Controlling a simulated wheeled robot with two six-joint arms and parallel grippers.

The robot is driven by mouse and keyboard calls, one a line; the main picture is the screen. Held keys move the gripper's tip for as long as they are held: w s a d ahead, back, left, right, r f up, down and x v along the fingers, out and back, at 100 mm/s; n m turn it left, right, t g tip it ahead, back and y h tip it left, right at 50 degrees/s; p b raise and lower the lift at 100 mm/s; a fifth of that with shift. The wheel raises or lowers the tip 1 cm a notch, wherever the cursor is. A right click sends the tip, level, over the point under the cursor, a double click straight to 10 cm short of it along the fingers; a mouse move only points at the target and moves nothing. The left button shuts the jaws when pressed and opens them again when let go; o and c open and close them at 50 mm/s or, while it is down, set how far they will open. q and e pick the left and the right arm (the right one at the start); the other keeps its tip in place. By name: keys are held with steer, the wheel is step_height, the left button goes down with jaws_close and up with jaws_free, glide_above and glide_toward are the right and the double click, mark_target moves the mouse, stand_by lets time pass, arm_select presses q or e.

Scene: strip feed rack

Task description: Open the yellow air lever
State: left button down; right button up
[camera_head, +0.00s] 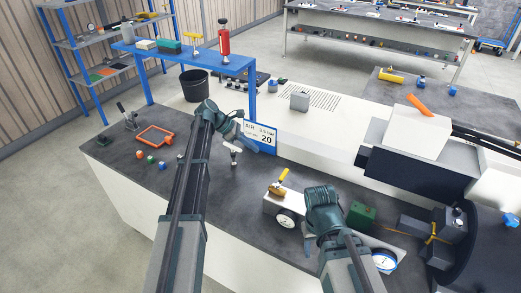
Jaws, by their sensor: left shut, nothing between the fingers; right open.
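The yellow air lever (284,174) sits tilted up to the right on a brass-coloured valve (277,189). The valve is on top of a white block (272,205) with a round gauge (287,218) on its front, right of centre on the dark bench. My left gripper (257,146) is shut and empty in front of the sign, behind and left of the lever and apart from it. My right gripper (308,243) is open, right of the white block and nearer the camera; its fingers are small and partly hidden by its wrist. Neither gripper touches the lever.
A white sign reading AIR (263,137) stands behind the block. A small T-handled post (234,157) stands left of it. A green box (361,215) and another gauge (385,261) are right of my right wrist. A blue shelf (190,60) stands at back left.

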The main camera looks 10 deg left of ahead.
arm_select(q)
steer(key=shift+w+a+r, duration=0.15)
steer(key=shift+a+r, duration=0.3)
steer(key=shift+r, duration=0.05)
steer(key=m+g+y, duration=0.2)
steer(key=m+y, duration=0.2)
steer(key=m, duration=0.6)
glide_above(277, 188)
steer(key=s, duration=0.5)
step_height(277, 188, down, 4)
steer(key=f, duration=0.1)
steer(key=s+d+m+y, duration=0.1)
steer(key=s+m+y, duration=0.2)
steer(key=s+m, duration=0.4)
steer(key=s+d+f+m+y, duration=0.1)
steer(key=s+d+m+y, duration=0.1)
steer(key=s+m, duration=0.5)
steer(key=s+y, duration=0.1)
steer(key=s, duration=0.3)
steer(key=shift+d+f, duration=0.15)
steer(key=shift+d, duration=0.05)
